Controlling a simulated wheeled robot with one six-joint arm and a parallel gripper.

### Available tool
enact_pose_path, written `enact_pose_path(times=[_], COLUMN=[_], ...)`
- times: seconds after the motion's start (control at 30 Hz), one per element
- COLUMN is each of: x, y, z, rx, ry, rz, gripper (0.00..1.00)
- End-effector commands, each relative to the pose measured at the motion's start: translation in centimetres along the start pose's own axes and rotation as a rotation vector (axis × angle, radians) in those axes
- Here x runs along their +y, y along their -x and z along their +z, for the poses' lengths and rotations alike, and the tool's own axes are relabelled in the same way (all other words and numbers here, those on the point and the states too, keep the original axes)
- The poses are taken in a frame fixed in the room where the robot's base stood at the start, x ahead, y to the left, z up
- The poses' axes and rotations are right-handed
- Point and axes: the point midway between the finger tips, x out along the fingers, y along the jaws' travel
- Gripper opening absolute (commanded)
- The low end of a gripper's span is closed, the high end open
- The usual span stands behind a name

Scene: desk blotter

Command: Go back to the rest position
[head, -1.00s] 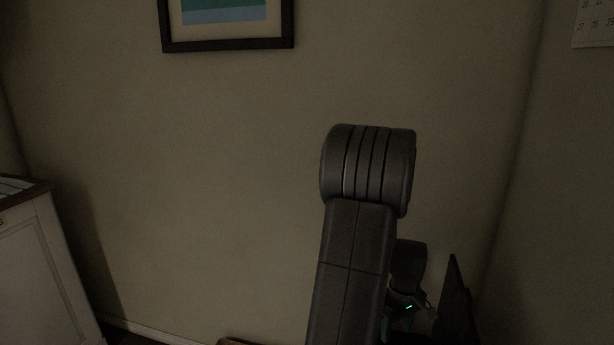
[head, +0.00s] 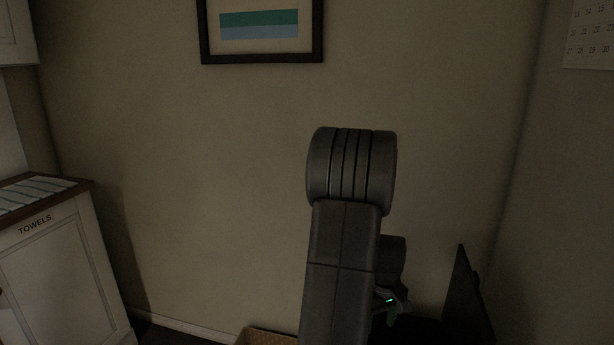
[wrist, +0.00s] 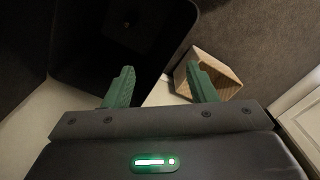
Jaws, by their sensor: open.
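My gripper shows in the wrist view (wrist: 160,85) with its two green fingers spread apart and nothing between them. In the head view my dark arm rises in the middle. Part of my gripper (head: 392,305) shows low behind it, with a small green light, and the arm hides much of it.
A white cabinet marked TOWELS (head: 60,265) stands at the left with a striped cloth (head: 35,195) on top. A woven basket (head: 262,338) is on the floor, also in the wrist view (wrist: 222,72). A dark panel (head: 466,300) stands at right. A framed picture (head: 262,58) and calendar (head: 592,38) hang on the walls.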

Motion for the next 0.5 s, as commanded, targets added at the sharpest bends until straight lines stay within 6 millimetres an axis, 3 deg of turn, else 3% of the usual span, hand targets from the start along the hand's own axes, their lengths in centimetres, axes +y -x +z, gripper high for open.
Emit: enact_pose_path(times=[0.03,0.2,0.5], x=[-0.5,-1.9,-3.1], y=[-1.0,-2.3,-3.0], z=[-0.7,-2.6,-4.0], rx=[0.0,0.001,0.0], ry=[-0.009,-0.052,-0.091], rz=[0.0,0.001,0.0], gripper=[0.52,0.52,0.52])
